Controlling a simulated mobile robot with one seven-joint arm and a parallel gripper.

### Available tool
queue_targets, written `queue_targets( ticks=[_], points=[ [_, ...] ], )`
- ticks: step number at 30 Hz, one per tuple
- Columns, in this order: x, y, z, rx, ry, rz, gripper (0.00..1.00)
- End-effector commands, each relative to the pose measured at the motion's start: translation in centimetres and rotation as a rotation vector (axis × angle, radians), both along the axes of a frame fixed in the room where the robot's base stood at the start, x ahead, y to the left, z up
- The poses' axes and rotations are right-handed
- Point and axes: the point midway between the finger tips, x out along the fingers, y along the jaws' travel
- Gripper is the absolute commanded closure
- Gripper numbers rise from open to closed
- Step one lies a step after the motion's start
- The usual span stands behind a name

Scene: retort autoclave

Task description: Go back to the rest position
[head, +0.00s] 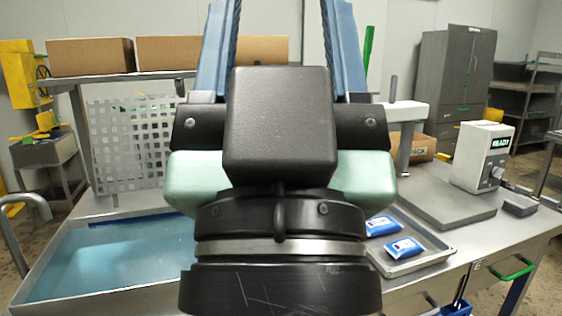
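My gripper (282,40) is large in the centre of the head view, raised in front of the camera. Its two blue fingers stand wide apart and point up and away. Their tips run out of the top of the picture. The gripper's dark body and green sides hide the middle of the steel table (515,232).
A blue-floored basin (110,262) lies left, with a perforated plate (130,143) behind it. Blue-white pouches (404,249) lie on a tray (430,250) at right. A device marked READY (483,157) stands beyond. Cardboard boxes (90,57) sit on a shelf.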

Motion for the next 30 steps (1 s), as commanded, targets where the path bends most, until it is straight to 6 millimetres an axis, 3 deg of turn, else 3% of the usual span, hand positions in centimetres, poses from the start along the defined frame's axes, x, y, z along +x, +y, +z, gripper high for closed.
queue_targets(
  ticks=[1,15,21,30],
  points=[
    [0.0,0.0,3.2,0.000,0.001,0.000,0.40],
    [0.2,0.0,17.1,0.000,0.005,0.003,0.40],
    [0.2,0.0,19.6,0.000,0.006,0.003,0.40],
    [0.2,0.0,19.7,0.000,0.005,0.003,0.40]
  ],
)
